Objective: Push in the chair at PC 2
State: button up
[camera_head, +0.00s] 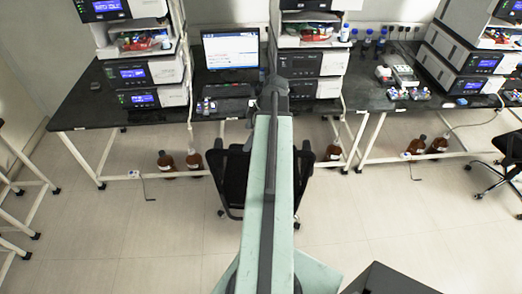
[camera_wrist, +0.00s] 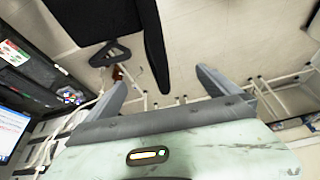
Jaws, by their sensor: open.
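A black office chair (camera_head: 232,182) stands in front of the dark bench, below the lit monitor (camera_head: 231,50). My arm crosses over its middle in the head view, so only its left and right sides show. No PC number is readable. In the wrist view, the black chair (camera_wrist: 154,45) shows at the top with a loop-shaped armrest (camera_wrist: 110,54). In the head view my gripper cannot be made out clearly.
The dark bench (camera_head: 80,104) carries stacked instruments (camera_head: 150,72) and a keyboard (camera_head: 228,90). Brown bottles (camera_head: 167,161) stand on the floor under it. Another black chair (camera_head: 508,150) is at the far right. A dark box-like surface (camera_head: 385,282) is at the bottom.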

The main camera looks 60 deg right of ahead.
aim_at(240, 151)
jog(key=b+x, duration=1.1)
jog(key=x, duration=0.1)
jog(key=shift+f+b, duration=0.35)
jog(key=shift+b, duration=0.05)
jog(key=shift+w+a+f+b, duration=0.2)
jog(key=shift+w+f+b, duration=0.1)
jog(key=shift+f+b, duration=0.05)
jog(key=shift+r, duration=0.1)
grip_shut()
jog(key=shift+s, duration=0.1)
